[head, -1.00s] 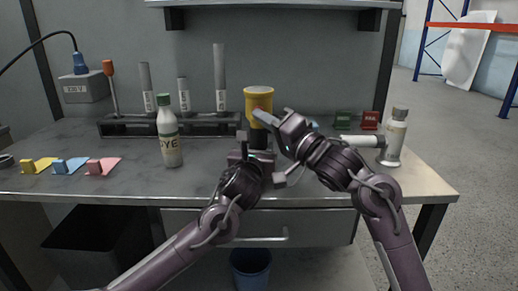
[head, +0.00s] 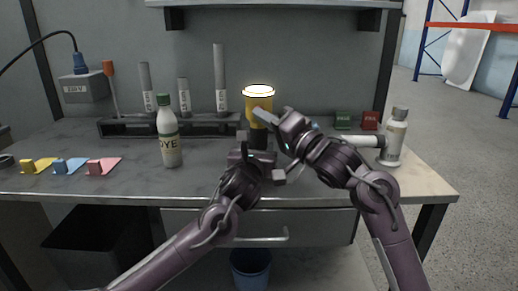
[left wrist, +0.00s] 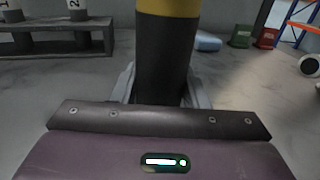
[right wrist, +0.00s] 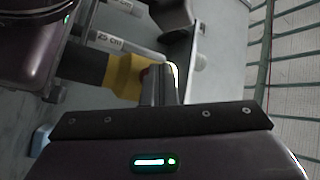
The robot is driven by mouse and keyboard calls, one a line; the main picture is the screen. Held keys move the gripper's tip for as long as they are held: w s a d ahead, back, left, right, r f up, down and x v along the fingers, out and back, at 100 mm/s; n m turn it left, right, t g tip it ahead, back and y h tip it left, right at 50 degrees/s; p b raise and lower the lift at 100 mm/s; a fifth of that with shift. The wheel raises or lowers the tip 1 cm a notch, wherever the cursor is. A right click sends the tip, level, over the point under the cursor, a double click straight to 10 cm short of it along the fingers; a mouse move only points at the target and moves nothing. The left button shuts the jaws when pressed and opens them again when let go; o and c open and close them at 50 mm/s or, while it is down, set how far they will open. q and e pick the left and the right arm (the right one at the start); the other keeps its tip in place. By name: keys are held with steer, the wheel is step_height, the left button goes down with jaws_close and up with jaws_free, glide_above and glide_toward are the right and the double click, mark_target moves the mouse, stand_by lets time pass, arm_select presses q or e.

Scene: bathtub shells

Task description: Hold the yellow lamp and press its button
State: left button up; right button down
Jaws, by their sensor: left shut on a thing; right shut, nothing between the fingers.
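The yellow lamp (head: 258,102) stands upright above the workbench, with a black lower body and a bright, lit top. My left gripper (head: 258,152) is shut around its black body (left wrist: 162,65), one finger on each side in the left wrist view. My right gripper (head: 258,115) is shut and empty, its fingertips at the front of the yellow head. In the right wrist view the closed fingers (right wrist: 163,82) lie against the yellow head (right wrist: 124,76), by a small reddish spot that is the button (right wrist: 144,74), mostly hidden by the fingers.
A dark rack (head: 185,125) with grey cylinders stands behind at the left. A DYE bottle (head: 170,138) stands left of the lamp, and a white bottle (head: 394,140) at the right. Small red and green boxes (head: 343,121) sit at the back right.

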steer(key=shift+s, duration=0.4)
steer(key=shift+s, duration=0.1)
steer(key=s, duration=0.6)
steer(key=shift+w, duration=0.1)
arm_select(q)
steer(key=o, duration=1.2)
